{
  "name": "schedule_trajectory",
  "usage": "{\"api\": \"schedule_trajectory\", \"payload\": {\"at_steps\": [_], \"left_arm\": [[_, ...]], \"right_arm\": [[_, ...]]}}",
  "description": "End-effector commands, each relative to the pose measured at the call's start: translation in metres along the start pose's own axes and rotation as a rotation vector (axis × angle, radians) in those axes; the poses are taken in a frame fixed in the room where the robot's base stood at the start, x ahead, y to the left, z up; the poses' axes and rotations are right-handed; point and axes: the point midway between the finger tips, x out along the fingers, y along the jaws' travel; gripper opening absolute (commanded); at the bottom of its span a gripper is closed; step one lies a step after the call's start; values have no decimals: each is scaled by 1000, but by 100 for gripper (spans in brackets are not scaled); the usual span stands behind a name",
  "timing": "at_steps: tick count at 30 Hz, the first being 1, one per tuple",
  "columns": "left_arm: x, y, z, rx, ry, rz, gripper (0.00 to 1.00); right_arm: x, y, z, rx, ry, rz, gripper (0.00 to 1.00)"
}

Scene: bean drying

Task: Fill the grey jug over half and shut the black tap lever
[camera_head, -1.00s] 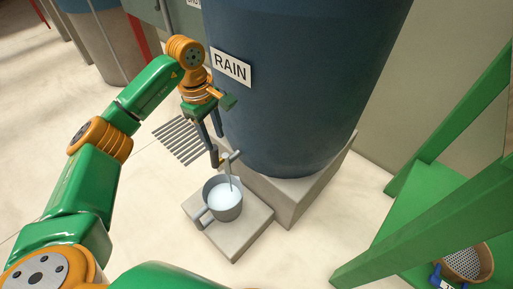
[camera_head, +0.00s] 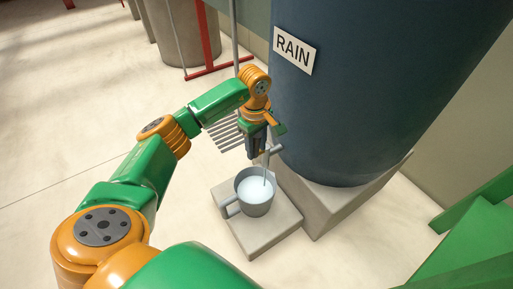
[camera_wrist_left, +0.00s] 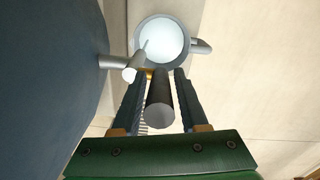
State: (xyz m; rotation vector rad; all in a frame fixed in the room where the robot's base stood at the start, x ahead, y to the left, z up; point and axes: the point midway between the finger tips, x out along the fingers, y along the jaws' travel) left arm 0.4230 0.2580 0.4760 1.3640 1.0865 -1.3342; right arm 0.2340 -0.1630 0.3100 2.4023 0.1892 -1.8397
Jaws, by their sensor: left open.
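The grey jug (camera_head: 242,205) stands upright on a stone slab under the tap spout (camera_head: 274,153), its handle to the left. A thin stream runs from the spout into pale water in the jug. The water looks well up the jug; its exact level is hard to judge. My left gripper (camera_head: 256,156) points down beside the tap. In the left wrist view its open fingers (camera_wrist_left: 158,88) stand either side of the black tap lever (camera_wrist_left: 160,108), apart from it as far as I can tell. The jug (camera_wrist_left: 189,45) also shows there, beyond the fingertips. My right gripper is out of view.
The blue barrel (camera_head: 350,110) with the RAIN sign (camera_head: 294,49) stands on a stone block (camera_head: 335,212) right of my left gripper. The slab (camera_head: 254,239) bears the jug. Green framework (camera_head: 470,245) is at lower right.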

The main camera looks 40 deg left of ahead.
Motion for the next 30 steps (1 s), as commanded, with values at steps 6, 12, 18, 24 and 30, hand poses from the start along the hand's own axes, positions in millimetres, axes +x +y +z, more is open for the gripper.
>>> {"api": "schedule_trajectory", "payload": {"at_steps": [6, 12, 18, 24, 30], "left_arm": [[1, 0, 0, 0, 0, 1, 43], [1, 0, 0, 0, 0, 1, 0], [0, 0, 0, 0, 0, 1, 0], [0, 0, 0, 0, 0, 1, 0], [0, 0, 0, -1, 0, 1, 0]], "right_arm": [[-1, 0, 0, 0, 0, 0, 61], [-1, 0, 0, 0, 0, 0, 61], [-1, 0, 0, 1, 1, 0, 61], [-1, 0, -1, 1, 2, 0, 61], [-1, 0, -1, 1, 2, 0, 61]]}}
